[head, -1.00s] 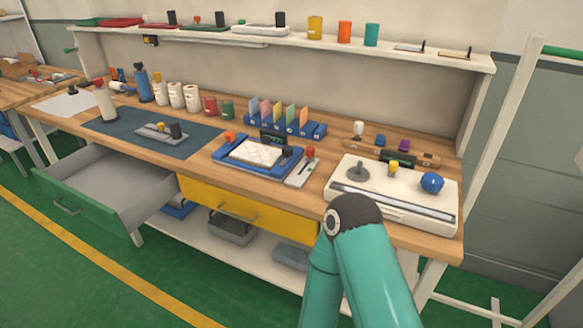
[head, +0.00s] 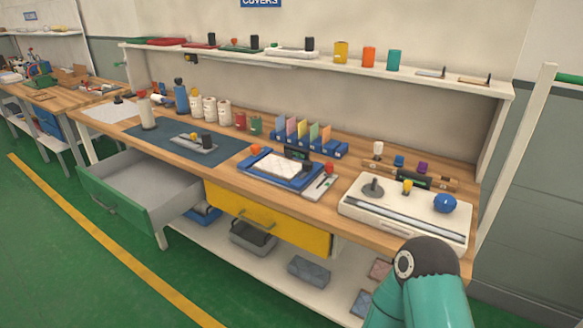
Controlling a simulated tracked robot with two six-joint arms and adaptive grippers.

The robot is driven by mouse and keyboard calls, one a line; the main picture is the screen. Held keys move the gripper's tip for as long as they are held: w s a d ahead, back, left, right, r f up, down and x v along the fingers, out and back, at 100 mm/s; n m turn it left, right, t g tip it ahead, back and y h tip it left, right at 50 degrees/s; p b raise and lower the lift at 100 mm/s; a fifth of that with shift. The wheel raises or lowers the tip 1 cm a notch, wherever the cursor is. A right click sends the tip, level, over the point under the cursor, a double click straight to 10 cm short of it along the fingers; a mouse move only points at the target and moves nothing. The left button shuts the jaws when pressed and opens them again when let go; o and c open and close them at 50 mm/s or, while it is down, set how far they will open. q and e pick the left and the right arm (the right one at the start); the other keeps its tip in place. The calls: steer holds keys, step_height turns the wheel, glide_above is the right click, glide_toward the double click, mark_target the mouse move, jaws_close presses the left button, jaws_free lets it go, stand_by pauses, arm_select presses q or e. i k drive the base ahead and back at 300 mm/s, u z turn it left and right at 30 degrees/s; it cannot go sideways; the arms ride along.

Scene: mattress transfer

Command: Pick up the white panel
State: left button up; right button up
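A white quilted-looking panel (head: 275,165) lies in a blue frame (head: 247,174) on the workbench, near the middle of the head view. A larger white panel-like unit (head: 404,228) lies at the bench's right end. It carries a grey knob, a yellow knob, a blue ball and a dark slot. I cannot tell which of these the task names. A teal arm link of mine with a dark joint stands in front of the bench at the lower right, apart from both as far as I can tell. Neither gripper shows.
The wooden workbench (head: 330,207) has an open green-fronted drawer (head: 115,203) at left and a yellow drawer (head: 268,217). A blue mat (head: 150,140) and several jars stand farther left. A shelf (head: 430,78) runs above. The green floor (head: 60,270) in front is clear.

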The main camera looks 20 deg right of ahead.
mark_target(285, 169)
steer(key=u, duration=0.05)
steer(key=i, duration=1)
steer(key=z, duration=0.1)
